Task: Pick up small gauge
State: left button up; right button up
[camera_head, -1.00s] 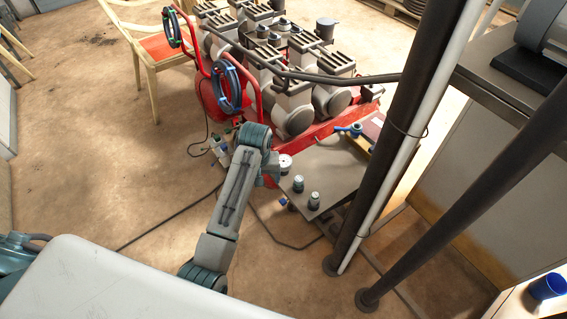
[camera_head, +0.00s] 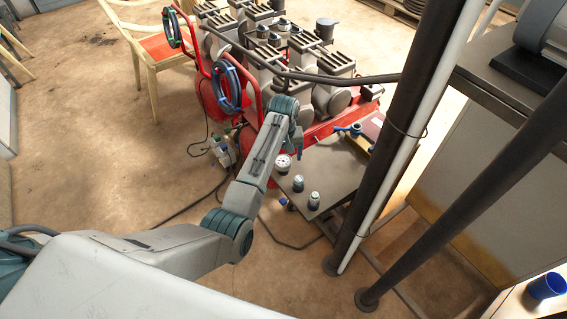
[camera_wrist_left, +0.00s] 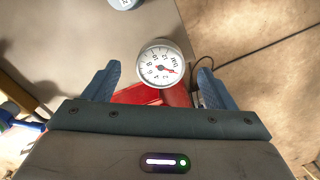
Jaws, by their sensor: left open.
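The small gauge (camera_head: 283,163) has a round white dial and stands at the left edge of the grey table (camera_head: 332,172). In the left wrist view the gauge (camera_wrist_left: 161,65) lies between the two blue fingers of my left gripper (camera_wrist_left: 158,71), with a gap on each side. These fingers are open and hold nothing. In the head view my left gripper (camera_head: 297,142) is over the table's far left part, just beyond and to the right of the gauge, partly hidden by the wrist. I cannot tell the height of the fingers over the gauge. My right gripper is out of view.
Two small capped fittings (camera_head: 298,183) (camera_head: 314,200) stand on the table near the gauge. A blue-handled valve (camera_head: 350,130) lies farther back. The red cart (camera_head: 318,132) with grey pump units is behind. A dark post (camera_head: 388,140) rises at the right.

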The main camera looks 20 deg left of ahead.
aim_at(283, 160)
pick_arm(q)
notch_tip(283, 160, down, 5)
jog(key=shift+w+a+r, duration=0.1)
jog(key=shift+w+r, duration=0.05)
jog(key=c, duration=1.1)
jog(key=shift+o, duration=0.2)
jog(key=shift+r, duration=0.1)
jog(key=shift+r, duration=0.6)
jog(key=shift+s+r, duration=0.25)
jog(key=shift+r, duration=0.85)
jog(key=s+d+r, duration=0.1)
jog(key=s, duration=1.4)
jog(key=shift+s+r, duration=0.25)
